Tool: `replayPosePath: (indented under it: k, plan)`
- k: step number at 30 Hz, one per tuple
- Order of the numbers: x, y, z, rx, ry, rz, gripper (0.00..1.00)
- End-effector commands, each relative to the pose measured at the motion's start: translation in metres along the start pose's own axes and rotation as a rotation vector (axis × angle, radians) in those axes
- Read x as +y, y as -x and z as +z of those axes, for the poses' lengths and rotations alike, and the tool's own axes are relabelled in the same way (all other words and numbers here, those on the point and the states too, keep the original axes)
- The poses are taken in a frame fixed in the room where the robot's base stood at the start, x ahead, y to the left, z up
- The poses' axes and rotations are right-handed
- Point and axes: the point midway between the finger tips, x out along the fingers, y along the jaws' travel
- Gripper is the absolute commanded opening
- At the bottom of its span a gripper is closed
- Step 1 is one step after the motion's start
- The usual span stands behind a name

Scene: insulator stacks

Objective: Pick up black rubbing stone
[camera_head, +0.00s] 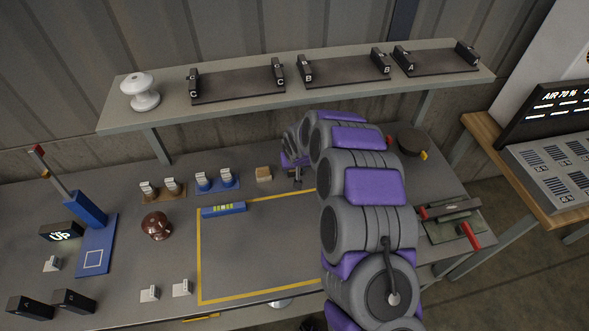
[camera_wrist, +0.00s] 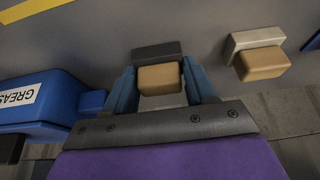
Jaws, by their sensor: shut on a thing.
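The black rubbing stone (camera_wrist: 157,50) has a dark slab and a tan block-shaped part. In the wrist view it is between the two blue-grey fingers of my gripper (camera_wrist: 152,85), which are shut on its tan part. In the head view my gripper (camera_head: 297,174) reaches down at the back of the workbench, and the stone is small and mostly hidden there. I cannot tell whether the stone touches the bench. A second, pale stone with a tan part (camera_wrist: 258,54) lies to the right in the wrist view and left of my gripper in the head view (camera_head: 264,174).
A blue container marked GREASE (camera_wrist: 50,103) is close on the left in the wrist view. A blue level (camera_head: 224,210) and a yellow-outlined area (camera_head: 258,250) lie in front. A shelf (camera_head: 300,102) overhangs the bench's back. Small white-and-blue pieces (camera_head: 217,181) stand left.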

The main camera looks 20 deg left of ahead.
Motion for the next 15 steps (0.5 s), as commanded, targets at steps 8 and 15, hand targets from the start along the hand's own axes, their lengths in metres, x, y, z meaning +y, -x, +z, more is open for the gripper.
replayPosePath:
  k: [8,15]
  plan:
    - [0.002,0.002,0.0,0.002,0.0,-0.003,0.19]
    - [0.005,0.019,-0.005,0.005,-0.001,-0.005,0.19]
